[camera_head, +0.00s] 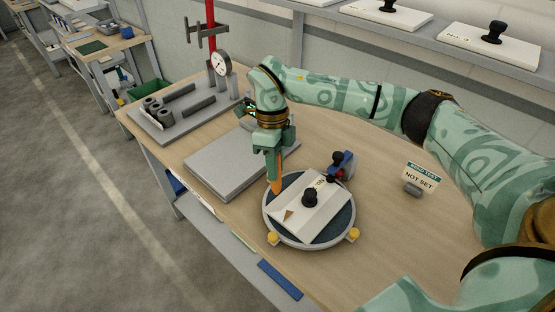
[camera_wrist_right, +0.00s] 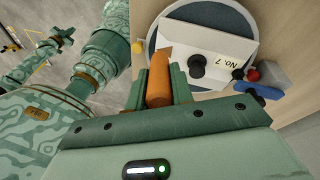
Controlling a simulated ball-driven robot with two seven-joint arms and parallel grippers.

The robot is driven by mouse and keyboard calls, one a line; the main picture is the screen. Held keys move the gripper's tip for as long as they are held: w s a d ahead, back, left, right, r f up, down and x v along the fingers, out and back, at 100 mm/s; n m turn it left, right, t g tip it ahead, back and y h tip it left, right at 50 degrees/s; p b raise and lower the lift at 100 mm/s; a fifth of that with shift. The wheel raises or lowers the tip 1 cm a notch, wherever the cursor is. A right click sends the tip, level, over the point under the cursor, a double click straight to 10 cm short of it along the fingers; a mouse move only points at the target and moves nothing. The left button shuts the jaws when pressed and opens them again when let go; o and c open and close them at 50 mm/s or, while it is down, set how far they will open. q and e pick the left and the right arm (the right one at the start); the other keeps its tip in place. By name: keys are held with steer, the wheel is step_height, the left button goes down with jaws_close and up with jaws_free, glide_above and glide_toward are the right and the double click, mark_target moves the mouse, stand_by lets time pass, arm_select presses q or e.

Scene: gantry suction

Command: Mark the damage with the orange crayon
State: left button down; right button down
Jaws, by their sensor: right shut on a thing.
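My right gripper (camera_head: 273,168) is shut on the orange crayon (camera_head: 277,186), which points down. The crayon also shows between the fingers in the right wrist view (camera_wrist_right: 159,78). Its tip is near the left edge of a white plate (camera_head: 326,192); I cannot tell whether it touches anything. The plate has a black knob (camera_head: 310,197) and a number label, and lies on a round dark turntable (camera_head: 268,222). A brown triangular patch (camera_head: 289,215), which looks like the damage, is on the plate's near left part. A small teal arm part far left in the wrist view may belong to my left arm.
A blue device with a red knob (camera_head: 342,165) stands just behind the turntable. A grey slab (camera_head: 221,165) lies left of it, and a gauge stand (camera_head: 221,64) is farther back. A "NOT SET" sign (camera_head: 420,178) stands right. Bare tabletop (camera_head: 390,225) lies right of the turntable.

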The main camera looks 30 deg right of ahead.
steer(key=m, duration=0.2)
steer(key=d+f+m+y, duration=0.1)
steer(key=m, duration=0.1)
steer(key=shift+w, duration=0.35)
steer(key=shift+a+f, duration=0.1)
steer(key=shift+f, duration=0.45)
step_height(320, 180, down, 4)
steer(key=b, duration=0.4)
steer(key=shift+f, duration=0.15)
steer(key=shift+f, duration=0.4)
steer(key=shift+s, duration=0.1)
